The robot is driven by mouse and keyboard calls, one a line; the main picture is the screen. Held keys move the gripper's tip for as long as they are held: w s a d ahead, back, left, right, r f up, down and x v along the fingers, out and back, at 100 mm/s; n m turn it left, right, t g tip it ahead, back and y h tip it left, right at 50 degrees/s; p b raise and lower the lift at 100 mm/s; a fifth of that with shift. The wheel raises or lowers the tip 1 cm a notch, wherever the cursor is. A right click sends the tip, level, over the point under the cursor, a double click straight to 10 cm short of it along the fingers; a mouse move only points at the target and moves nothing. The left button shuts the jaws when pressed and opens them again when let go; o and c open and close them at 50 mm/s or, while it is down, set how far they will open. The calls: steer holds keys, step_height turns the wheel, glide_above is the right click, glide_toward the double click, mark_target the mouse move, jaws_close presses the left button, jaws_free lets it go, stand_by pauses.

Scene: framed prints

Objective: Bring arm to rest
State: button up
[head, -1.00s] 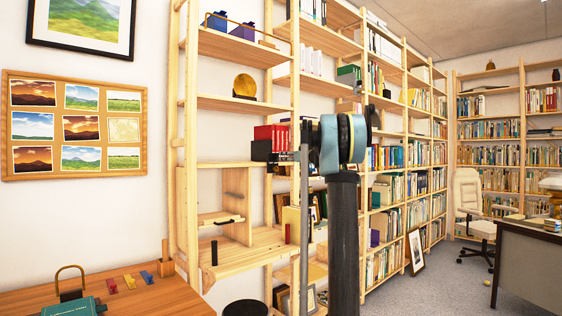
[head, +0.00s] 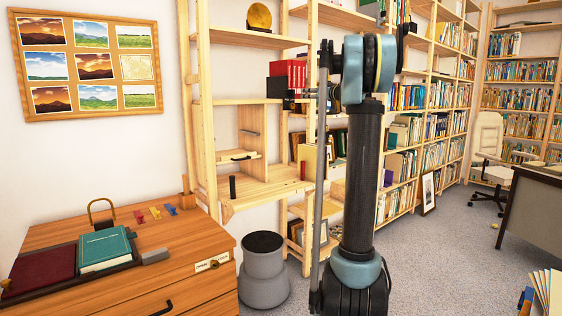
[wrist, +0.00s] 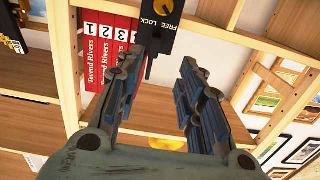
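My arm (head: 362,170) stands upright in the middle of the head view, in front of the bookshelves. In the wrist view my gripper (wrist: 161,58) has its two dark fingers spread apart, with nothing held between them. A black plate marked FREE LOCK (wrist: 160,28) with a yellow knob shows beyond the fingertips; I cannot tell its distance from them. Red binders (wrist: 105,45) stand behind to the left; they also show in the head view (head: 289,76). In the head view the fingers cannot be made out clearly.
A wooden shelf unit (head: 207,120) stands left of my arm. A wooden cabinet (head: 190,252) with a teal book (head: 104,248) is at lower left, beside a grey round bin (head: 263,272). A desk (head: 535,210) is at right. Carpet between is clear.

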steer(key=s+a+f+g+h, duration=0.1)
steer(key=s+a+f+g, duration=0.25)
steer(key=s+f, duration=0.5)
steer(key=s+a+f+m+g+h, duration=0.15)
steer(key=s+a+f, duration=0.3)
steer(key=s, duration=0.75)
steer(key=s+a+f+g, duration=0.3)
steer(key=s+f, duration=0.4)
steer(key=s, duration=0.4)
steer(key=s+d+f+m+g+h, duration=0.1)
steer(key=s+d+f+h, duration=0.1)
steer(key=s+f, duration=0.7)
steer(key=s+d+f+m+g+h, duration=0.2)
steer(key=s+d+f+h, duration=0.1)
steer(key=s+f, duration=0.7)
steer(key=s+d+f+m+g+h, duration=0.1)
steer(key=s+d+f, duration=0.3)
steer(key=s+f, duration=0.5)
steer(key=shift+s+f+m+h, duration=0.3)
steer(key=shift+s+m+h, duration=0.45)
steer(key=shift+s, duration=0.45)
steer(key=shift+w+f, duration=0.2)
steer(key=shift+w, duration=0.25)
steer(key=shift+s, duration=0.1)
steer(key=shift+c, duration=0.2)
